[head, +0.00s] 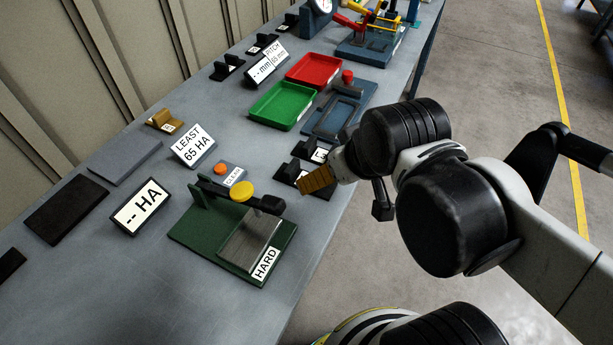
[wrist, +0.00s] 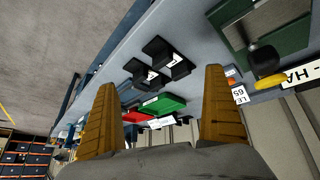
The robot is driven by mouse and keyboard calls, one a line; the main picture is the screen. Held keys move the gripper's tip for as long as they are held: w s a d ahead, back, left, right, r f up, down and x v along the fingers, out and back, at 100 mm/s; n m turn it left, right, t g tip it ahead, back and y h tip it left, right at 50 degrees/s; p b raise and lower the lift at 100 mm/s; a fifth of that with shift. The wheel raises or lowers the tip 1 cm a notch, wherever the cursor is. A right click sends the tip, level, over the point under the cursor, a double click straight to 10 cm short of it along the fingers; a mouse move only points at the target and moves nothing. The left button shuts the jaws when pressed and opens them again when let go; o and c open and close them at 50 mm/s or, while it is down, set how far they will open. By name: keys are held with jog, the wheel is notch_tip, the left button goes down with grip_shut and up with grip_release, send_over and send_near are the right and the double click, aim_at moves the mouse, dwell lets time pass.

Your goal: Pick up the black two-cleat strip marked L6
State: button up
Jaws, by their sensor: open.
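Two black two-cleat strips lie side by side near the right edge of the bench. In the head view one (head: 285,170) is partly behind my gripper (head: 316,180), and the other (head: 302,149) is just beyond it. The wrist view shows black cleated pieces (wrist: 165,53) with white labels, ahead of my spread fingers (wrist: 160,80). Their labels are too small to read, so I cannot tell which is L6. My gripper is open and empty, and appears to be above and apart from the strips.
A green press marked HARD (head: 190,235) stands close on the left. Beyond the strips are a blue fixture (head: 322,122), a green tray (head: 262,119) and a red tray (head: 335,62). More black cleated strips (head: 226,68) lie along the wall. The bench's right edge is close.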

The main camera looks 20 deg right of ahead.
jog(key=w+r+n+g+p, duration=0.2)
jog(key=w+n, duration=0.1)
jog(key=n, duration=0.3)
jog(key=n+g+p, duration=0.4)
jog(key=n+p, duration=0.2)
jog(key=n, duration=1.2)
send_near(305, 175)
jog(key=shift+s+a+f+n+g+b, duration=0.15)
jog(key=shift+s+f+n+b, duration=0.1)
jog(key=shift+f+b, duration=0.3)
jog(key=shift+s+a+f+n+g+b, duration=0.15)
jog(key=shift+s+f+n+b, duration=0.1)
jog(key=shift+f+b, duration=0.3)
notch_tip(305, 175, down, 6)
jog(key=b, duration=0.3)
jog(key=shift+w+f, duration=0.1)
jog(key=c, duration=1.3)
